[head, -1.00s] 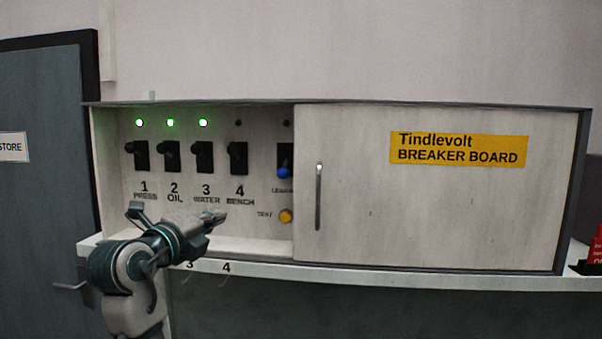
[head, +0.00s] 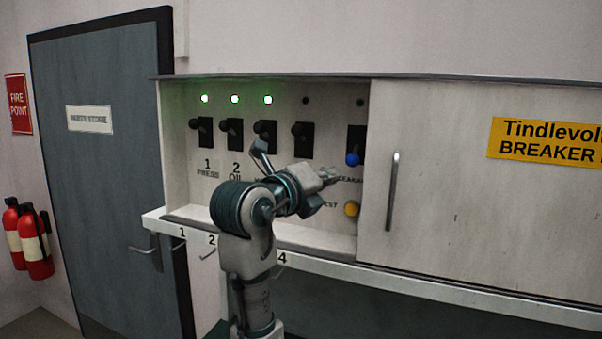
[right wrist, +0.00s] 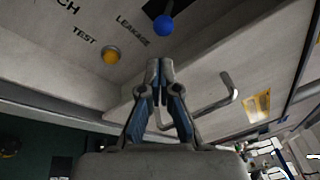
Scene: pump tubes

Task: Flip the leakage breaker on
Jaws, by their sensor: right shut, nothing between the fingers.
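The leakage breaker has a black plate and a blue knob (head: 352,159), at the right end of the open part of the breaker board. Its knob sits low on the plate, and the lamp (head: 360,102) above it is dark. My right gripper (head: 330,174) is shut and empty, in front of the board just left of and below the blue knob. In the right wrist view, the closed fingertips (right wrist: 160,66) point toward the panel, with the blue knob (right wrist: 163,25) beyond them and apart. My left gripper is out of view.
The yellow TEST button (head: 351,209) is below the leakage breaker. The cover panel (head: 450,200) with its upright handle (head: 392,190) closes off the board's right side. Breakers 1 to 3 have green lamps lit; the lamp over breaker 4 (head: 302,140) is dark.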

